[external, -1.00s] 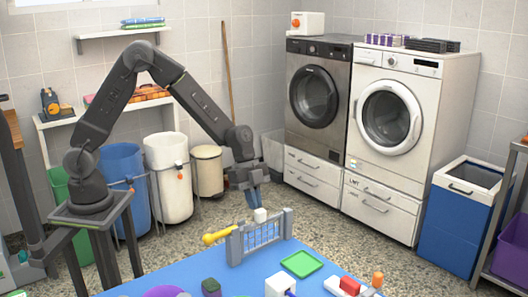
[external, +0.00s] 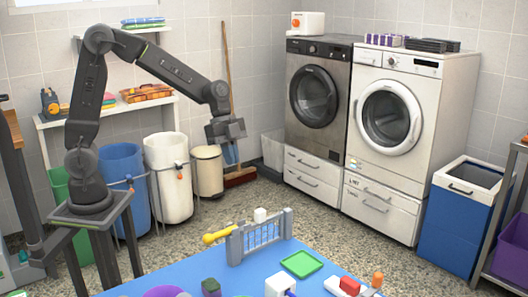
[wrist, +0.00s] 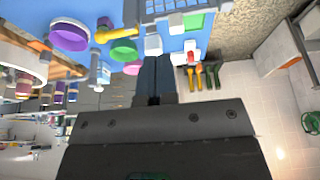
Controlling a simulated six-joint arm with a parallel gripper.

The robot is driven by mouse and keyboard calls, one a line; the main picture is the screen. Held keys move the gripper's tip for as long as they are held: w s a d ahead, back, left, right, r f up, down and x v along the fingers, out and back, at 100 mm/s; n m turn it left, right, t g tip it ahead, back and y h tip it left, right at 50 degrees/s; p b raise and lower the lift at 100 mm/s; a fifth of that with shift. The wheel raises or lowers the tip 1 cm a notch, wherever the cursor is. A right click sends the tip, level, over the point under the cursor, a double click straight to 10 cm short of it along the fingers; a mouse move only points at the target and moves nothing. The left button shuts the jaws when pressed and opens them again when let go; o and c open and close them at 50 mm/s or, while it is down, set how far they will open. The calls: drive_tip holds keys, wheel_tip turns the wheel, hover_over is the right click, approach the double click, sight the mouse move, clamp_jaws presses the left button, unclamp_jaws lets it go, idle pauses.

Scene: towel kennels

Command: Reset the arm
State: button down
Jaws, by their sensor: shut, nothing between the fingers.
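My gripper (external: 231,155) is raised in the air beyond the far edge of the blue table, above the floor and in front of the broom. Its fingers point down. In the wrist view its blue-grey fingers (wrist: 154,62) are together with nothing between them. A small white cube (external: 260,215) shows at the top of the grey barred gate (external: 262,239), below and apart from my gripper. I cannot tell whether it rests on the gate or behind it.
The blue table (external: 215,268) holds a yellow toy (external: 219,235), a green tray (external: 301,264), a purple ring (external: 165,292) and other small blocks. White (external: 170,178) and blue bins (external: 122,175) stand behind at left. The washers (external: 390,140) stand at right. Air around my gripper is clear.

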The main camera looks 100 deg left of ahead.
drive_tip(key=s+d+r+n+t+y, duration=0.1)
drive_tip(key=s+d+r+n, duration=0.1)
drive_tip(key=s, duration=0.4)
drive_tip(key=s+d+r+n+t+y, duration=0.1)
drive_tip(key=s+d+r+n, duration=0.2)
drive_tip(key=s+d, duration=0.3)
drive_tip(key=s+d+r+n+y, duration=0.1)
drive_tip(key=s+d+r+n, duration=0.2)
drive_tip(key=s, duration=0.4)
drive_tip(key=shift+s+d+n+t, duration=0.25)
drive_tip(key=shift+d+n+t, duration=0.25)
drive_tip(key=shift+d, duration=0.5)
